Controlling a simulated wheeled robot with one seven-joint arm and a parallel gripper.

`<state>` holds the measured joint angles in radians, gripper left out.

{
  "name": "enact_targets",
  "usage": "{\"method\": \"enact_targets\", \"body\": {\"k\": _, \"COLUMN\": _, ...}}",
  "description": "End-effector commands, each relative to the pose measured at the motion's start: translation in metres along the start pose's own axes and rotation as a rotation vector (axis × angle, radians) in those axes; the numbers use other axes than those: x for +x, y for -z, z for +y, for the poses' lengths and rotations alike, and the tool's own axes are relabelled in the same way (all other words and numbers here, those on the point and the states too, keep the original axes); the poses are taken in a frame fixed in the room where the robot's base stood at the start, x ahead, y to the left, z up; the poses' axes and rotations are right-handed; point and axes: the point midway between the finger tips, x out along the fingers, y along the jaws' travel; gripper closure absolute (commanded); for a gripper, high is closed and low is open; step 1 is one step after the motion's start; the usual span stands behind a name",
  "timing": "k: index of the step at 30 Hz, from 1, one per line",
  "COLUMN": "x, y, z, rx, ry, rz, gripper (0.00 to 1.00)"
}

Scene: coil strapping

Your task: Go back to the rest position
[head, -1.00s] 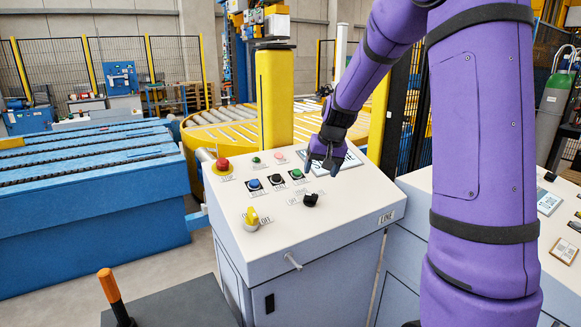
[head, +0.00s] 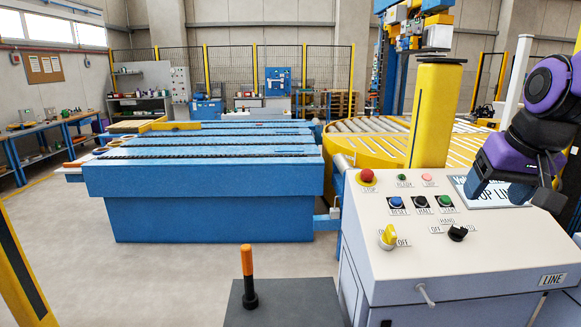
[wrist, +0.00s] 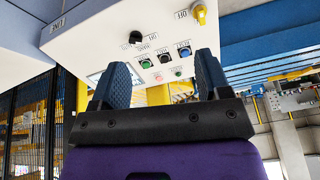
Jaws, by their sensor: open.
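My gripper (wrist: 160,80) shows in the wrist view with two dark ribbed fingers spread apart and nothing between them. In the head view my gripper (head: 500,190) is at the right, above the back right part of the white control console (head: 480,262), partly in front of its display panel. The console carries a red mushroom button (head: 367,176), blue, black and green push buttons, a yellow rotary switch (head: 388,237) and a black rotary switch (head: 457,232). In the wrist view the console (wrist: 140,30) is upside down, beyond the fingers. I cannot tell the exact gap between gripper and panel.
A blue conveyor (head: 210,180) stands left of the console, and a yellow roller turntable (head: 375,150) lies behind it. A yellow post (head: 432,115) rises at the console's back edge. An orange-topped lever (head: 248,265) stands in front. The floor at the left is clear.

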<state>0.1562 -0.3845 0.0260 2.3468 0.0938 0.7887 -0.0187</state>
Motion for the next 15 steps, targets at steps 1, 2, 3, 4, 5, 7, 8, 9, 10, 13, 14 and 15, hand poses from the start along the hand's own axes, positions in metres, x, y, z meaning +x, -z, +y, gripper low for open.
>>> {"method": "enact_targets", "body": {"k": 1, "x": -0.011, "y": -0.015, "z": -0.005, "rx": -0.024, "ry": 0.002, "rz": 0.012, "gripper": 0.3}}
{"method": "enact_targets", "body": {"k": 2, "x": -0.015, "y": -0.024, "z": -0.006, "rx": -0.035, "ry": 0.002, "rz": 0.017, "gripper": 0.3}}
{"method": "enact_targets", "body": {"k": 3, "x": -0.021, "y": -0.035, "z": -0.009, "rx": -0.051, "ry": 0.002, "rz": 0.023, "gripper": 0.3}}
{"method": "enact_targets", "body": {"k": 4, "x": -0.025, "y": -0.043, "z": -0.01, "rx": -0.063, "ry": 0.001, "rz": 0.026, "gripper": 0.3}}
{"method": "enact_targets", "body": {"k": 5, "x": -0.029, "y": -0.052, "z": -0.011, "rx": -0.074, "ry": 0.001, "rz": 0.031, "gripper": 0.3}}
{"method": "enact_targets", "body": {"k": 7, "x": -0.037, "y": -0.07, "z": -0.012, "rx": -0.098, "ry": 0.002, "rz": 0.041, "gripper": 0.3}}
{"method": "enact_targets", "body": {"k": 8, "x": -0.04, "y": -0.078, "z": -0.013, "rx": -0.108, "ry": 0.002, "rz": 0.045, "gripper": 0.3}}
{"method": "enact_targets", "body": {"k": 9, "x": -0.042, "y": -0.087, "z": -0.013, "rx": -0.12, "ry": 0.001, "rz": 0.049, "gripper": 0.3}}
{"method": "enact_targets", "body": {"k": 10, "x": -0.044, "y": -0.093, "z": -0.013, "rx": -0.127, "ry": 0.001, "rz": 0.053, "gripper": 0.3}}
{"method": "enact_targets", "body": {"k": 13, "x": -0.048, "y": -0.109, "z": -0.013, "rx": -0.148, "ry": 0.002, "rz": 0.06, "gripper": 0.3}}
{"method": "enact_targets", "body": {"k": 14, "x": -0.049, "y": -0.113, "z": -0.013, "rx": -0.152, "ry": 0.002, "rz": 0.062, "gripper": 0.3}}
{"method": "enact_targets", "body": {"k": 15, "x": -0.05, "y": -0.116, "z": -0.012, "rx": -0.157, "ry": 0.002, "rz": 0.064, "gripper": 0.3}}
